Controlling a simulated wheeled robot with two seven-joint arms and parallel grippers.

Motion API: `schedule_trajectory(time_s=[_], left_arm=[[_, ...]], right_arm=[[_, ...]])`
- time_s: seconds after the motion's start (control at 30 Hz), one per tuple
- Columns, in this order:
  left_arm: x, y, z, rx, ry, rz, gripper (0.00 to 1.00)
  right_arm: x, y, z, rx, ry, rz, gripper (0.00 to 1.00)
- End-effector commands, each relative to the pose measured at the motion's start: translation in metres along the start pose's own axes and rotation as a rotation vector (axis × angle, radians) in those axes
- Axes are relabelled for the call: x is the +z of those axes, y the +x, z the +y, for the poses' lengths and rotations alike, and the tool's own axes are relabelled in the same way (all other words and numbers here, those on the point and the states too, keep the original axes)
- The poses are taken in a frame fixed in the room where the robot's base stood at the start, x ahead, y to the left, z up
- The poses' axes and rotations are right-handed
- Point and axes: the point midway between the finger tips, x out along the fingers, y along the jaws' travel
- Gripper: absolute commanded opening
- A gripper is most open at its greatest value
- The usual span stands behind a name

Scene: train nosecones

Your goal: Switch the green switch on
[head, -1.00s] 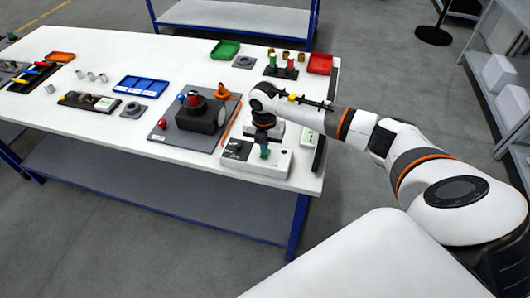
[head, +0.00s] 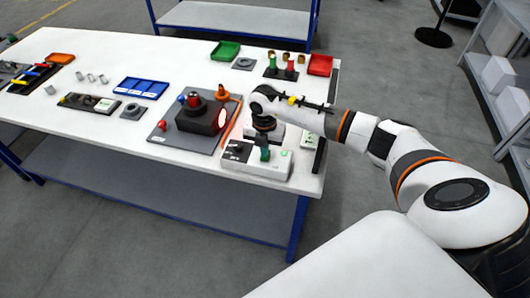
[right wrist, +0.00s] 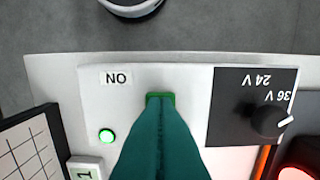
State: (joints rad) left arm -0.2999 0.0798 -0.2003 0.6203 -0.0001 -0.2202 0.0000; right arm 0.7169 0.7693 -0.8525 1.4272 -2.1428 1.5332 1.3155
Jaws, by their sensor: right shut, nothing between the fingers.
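The green switch (right wrist: 160,97) is on a white control box (head: 240,168) at the table's near right corner. In the right wrist view it shows as a green edge just beyond my fingertips, and they hide most of it. An ON label (right wrist: 117,78) is beside it, and a small round green lamp (right wrist: 106,135) on the panel is lit. My right gripper (head: 265,155) has teal fingers, pressed together and empty, at the switch. They also fill the lower middle of the right wrist view (right wrist: 160,112). Whether they touch the switch cannot be told. My left gripper is not in view.
A black voltage knob (right wrist: 268,121) marked 24 V and 36 V is on the same box. A dark machine (head: 200,118) with a glowing pinkish-red round face stands on a grey plate (head: 165,137) to the left. An orange rod (head: 232,118) lies between them.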

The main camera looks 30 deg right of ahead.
Motion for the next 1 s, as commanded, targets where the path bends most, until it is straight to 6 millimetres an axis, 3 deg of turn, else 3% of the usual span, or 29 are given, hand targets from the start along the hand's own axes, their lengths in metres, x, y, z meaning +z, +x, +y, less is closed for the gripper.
schedule_trajectory(time_s=[0.7,1.0], left_arm=[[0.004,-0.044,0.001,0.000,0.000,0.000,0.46],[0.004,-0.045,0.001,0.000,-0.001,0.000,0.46]], right_arm=[[0.000,-0.062,0.000,-0.003,0.000,0.001,0.00],[0.000,-0.064,-0.001,-0.003,0.000,0.001,0.00]])
